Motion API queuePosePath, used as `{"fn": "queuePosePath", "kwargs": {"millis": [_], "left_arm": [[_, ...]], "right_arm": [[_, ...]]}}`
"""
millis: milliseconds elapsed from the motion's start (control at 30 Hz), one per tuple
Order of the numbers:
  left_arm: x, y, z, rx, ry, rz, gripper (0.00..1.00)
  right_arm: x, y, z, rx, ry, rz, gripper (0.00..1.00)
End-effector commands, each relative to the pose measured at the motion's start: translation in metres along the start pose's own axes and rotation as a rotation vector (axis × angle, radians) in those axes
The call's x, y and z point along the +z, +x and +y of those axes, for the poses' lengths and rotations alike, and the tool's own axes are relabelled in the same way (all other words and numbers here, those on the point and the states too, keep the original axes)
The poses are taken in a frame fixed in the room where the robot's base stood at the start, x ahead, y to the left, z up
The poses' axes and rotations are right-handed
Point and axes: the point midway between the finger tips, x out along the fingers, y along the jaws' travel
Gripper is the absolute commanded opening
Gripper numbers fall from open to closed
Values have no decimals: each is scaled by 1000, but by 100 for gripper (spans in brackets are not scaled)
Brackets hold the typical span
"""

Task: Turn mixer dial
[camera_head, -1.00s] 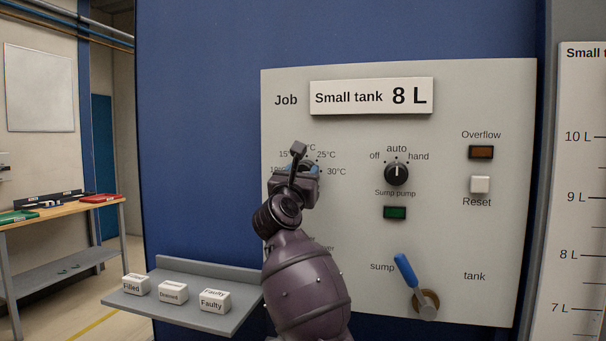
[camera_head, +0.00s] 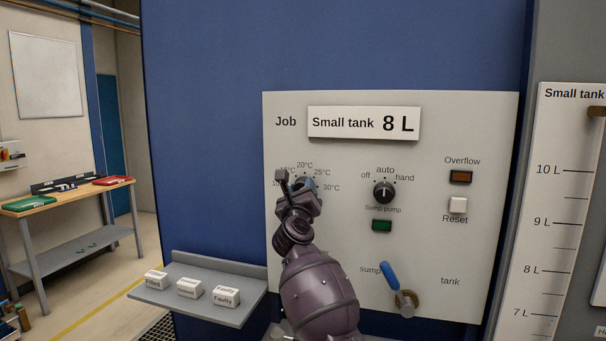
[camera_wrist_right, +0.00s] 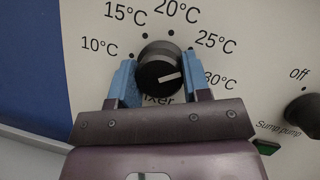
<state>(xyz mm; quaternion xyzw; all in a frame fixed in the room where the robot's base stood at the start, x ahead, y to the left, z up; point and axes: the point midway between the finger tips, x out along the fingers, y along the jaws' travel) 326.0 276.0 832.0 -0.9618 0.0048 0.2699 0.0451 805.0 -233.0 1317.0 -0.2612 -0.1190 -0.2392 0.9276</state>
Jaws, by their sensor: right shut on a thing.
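The mixer dial (camera_wrist_right: 159,68) is a round black knob with a white pointer line, on the light panel (camera_head: 440,230). In the right wrist view its pointer aims right, towards the 30°C label (camera_wrist_right: 218,79). The blue fingers of my right gripper (camera_wrist_right: 159,85) stand on either side of the dial and are shut on it. In the head view my right gripper (camera_head: 303,185) covers most of the dial and part of its scale. The word under the dial is partly hidden by the gripper. My left gripper is not in view.
The sump pump knob (camera_head: 384,192) is right of the dial, with a green lamp (camera_head: 382,225) below it. A blue-handled lever (camera_head: 390,276) sits lower on the panel. A grey shelf (camera_head: 215,310) at lower left carries several white labelled blocks.

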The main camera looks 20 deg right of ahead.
Motion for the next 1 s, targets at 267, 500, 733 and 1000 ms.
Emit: {"fn": "queuePosePath", "kwargs": {"millis": [267, 500, 733, 1000], "left_arm": [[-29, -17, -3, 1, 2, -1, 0], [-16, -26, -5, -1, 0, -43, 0], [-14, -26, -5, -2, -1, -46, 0], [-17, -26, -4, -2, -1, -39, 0]], "right_arm": [[0, 0, -1, 71, -163, 5, 20], [-1, 0, -2, 141, -337, 3, 20], [-2, 0, -2, 218, -524, 0, 20], [-1, 0, -2, 297, -713, 1, 20]]}}
